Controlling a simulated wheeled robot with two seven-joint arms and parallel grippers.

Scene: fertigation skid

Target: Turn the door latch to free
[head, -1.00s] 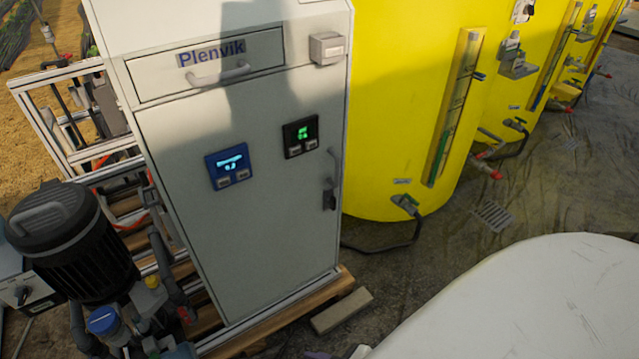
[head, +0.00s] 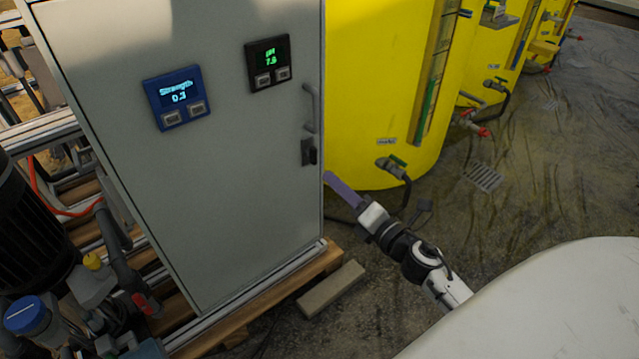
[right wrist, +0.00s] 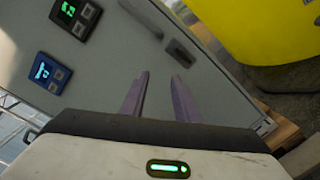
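The door latch (head: 309,152) is a small dark handle on a plate near the right edge of the grey cabinet door (head: 220,200), below a grey pull handle (head: 310,108). In the right wrist view the latch (right wrist: 181,51) lies just beyond the fingertips. My right gripper (head: 328,178) is close to the latch, below and right of it in the head view. In the right wrist view its two purple fingers (right wrist: 161,78) are apart with nothing between them. It appears apart from the latch. My left gripper is not in view.
A blue "Strength" display (head: 178,97) and a black pH display (head: 268,62) are on the door. Yellow tanks (head: 375,80) with valves stand to the right. A loose block (head: 332,288) lies by the wooden pallet (head: 240,320).

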